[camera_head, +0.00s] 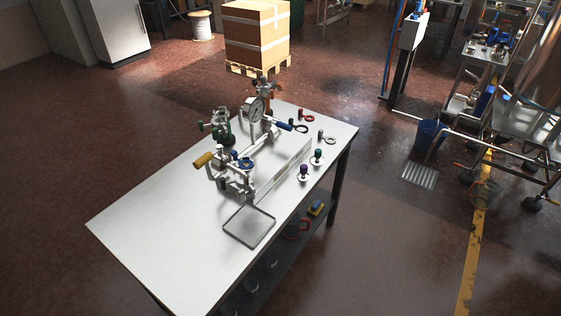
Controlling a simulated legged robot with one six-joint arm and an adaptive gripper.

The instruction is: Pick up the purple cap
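A small purple cap (304,169) stands on the right part of the white table (150,218), near its right edge. A pale round piece (302,179) shows at its foot; I cannot tell whether the two are joined. A similar dark green cap (318,153) stands just behind it to the right. My gripper is not in view.
A metal filling apparatus with a pressure gauge (257,108) and a yellow handle (203,160) stands left of the cap. A shallow tray (249,226) lies in front. Red and grey small parts (329,140) lie behind. The table's front left is clear.

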